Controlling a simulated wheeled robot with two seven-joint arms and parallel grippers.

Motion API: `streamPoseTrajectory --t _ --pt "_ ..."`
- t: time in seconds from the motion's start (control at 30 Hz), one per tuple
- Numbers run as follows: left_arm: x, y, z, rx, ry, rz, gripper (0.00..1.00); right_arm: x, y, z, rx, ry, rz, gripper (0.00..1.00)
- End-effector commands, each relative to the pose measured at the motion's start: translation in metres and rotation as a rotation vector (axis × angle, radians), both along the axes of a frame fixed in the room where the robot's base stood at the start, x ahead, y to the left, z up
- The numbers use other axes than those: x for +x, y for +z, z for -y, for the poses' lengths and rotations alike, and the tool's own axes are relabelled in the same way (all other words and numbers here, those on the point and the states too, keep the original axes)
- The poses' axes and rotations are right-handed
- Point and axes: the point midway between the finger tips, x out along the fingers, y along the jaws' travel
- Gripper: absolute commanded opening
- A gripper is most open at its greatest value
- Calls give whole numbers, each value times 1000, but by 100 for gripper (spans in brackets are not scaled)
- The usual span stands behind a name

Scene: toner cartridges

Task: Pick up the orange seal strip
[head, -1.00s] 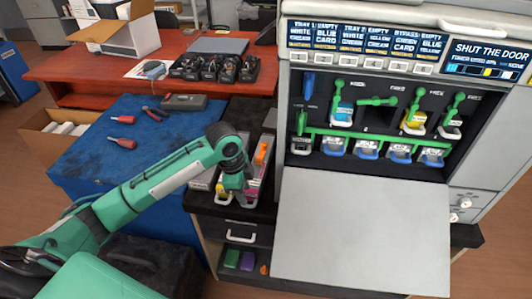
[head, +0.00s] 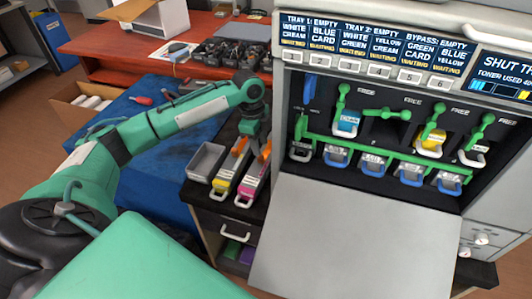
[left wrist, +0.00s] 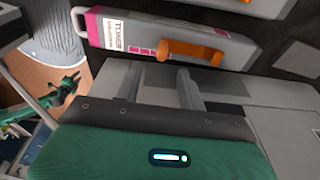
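Two toner cartridges stand side by side on the dark cabinet top in the head view, a yellow one (head: 224,180) and a magenta one (head: 250,184). Each has an orange seal strip, one on the yellow cartridge (head: 239,146) and one on the magenta cartridge (head: 266,149). My left gripper (head: 257,134) is over the far end of the cartridges, partly hiding them. In the left wrist view its fingers (left wrist: 160,80) are apart with nothing between them. The magenta-marked cartridge (left wrist: 120,35) and its orange strip (left wrist: 195,52) lie just beyond the fingertips.
A grey empty tray (head: 207,158) is left of the cartridges. The printer stands right, its door (head: 350,235) folded down and its green levers (head: 386,113) exposed. A blue-covered surface (head: 150,180) and a red desk (head: 120,43) lie to the left and behind.

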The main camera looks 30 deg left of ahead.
Motion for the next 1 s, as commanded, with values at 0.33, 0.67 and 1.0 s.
streamPoseTrajectory --t 0.33,0.67,1.0 --pt "1 -35 0 0 2 -2 40 -2 -1 1 -1 1 -1 36" --pt "3 -63 2 1 0 1 40 -2 -3 2 -2 2 0 36" --pt "3 -62 2 1 0 1 3 -3 -4 2 -2 2 -1 36"
